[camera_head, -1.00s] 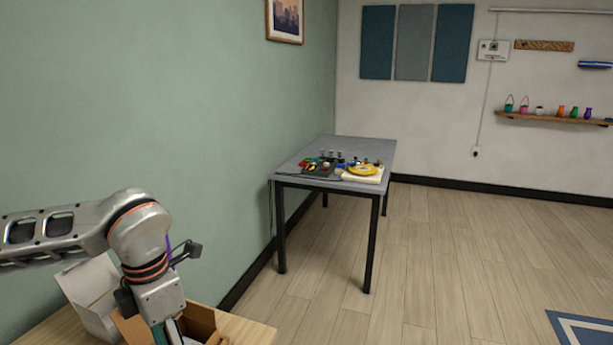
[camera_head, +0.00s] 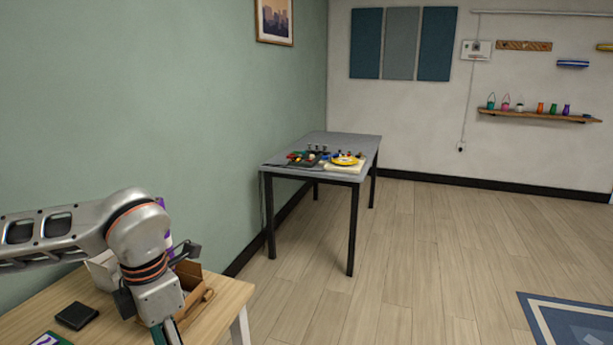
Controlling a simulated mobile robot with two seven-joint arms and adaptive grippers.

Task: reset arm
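My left arm (camera_head: 137,235) comes in from the left at the lower left of the head view, above a wooden table. Its wrist points down, and the gripper (camera_head: 166,334) is cut off by the bottom edge, so its fingertips are hidden. An open cardboard box (camera_head: 193,300) stands behind and to the right of the wrist, partly hidden by it. A white box (camera_head: 102,270) stands to the left of the wrist, partly covered by the arm. My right arm and gripper are not in view.
The wooden table (camera_head: 226,291) holds a black flat item (camera_head: 77,316). A grey table (camera_head: 333,139) with a yellow disc (camera_head: 346,160) and small parts stands farther back by the green wall. The floor (camera_head: 420,240) to the right is clear, with a blue rug (camera_head: 570,320).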

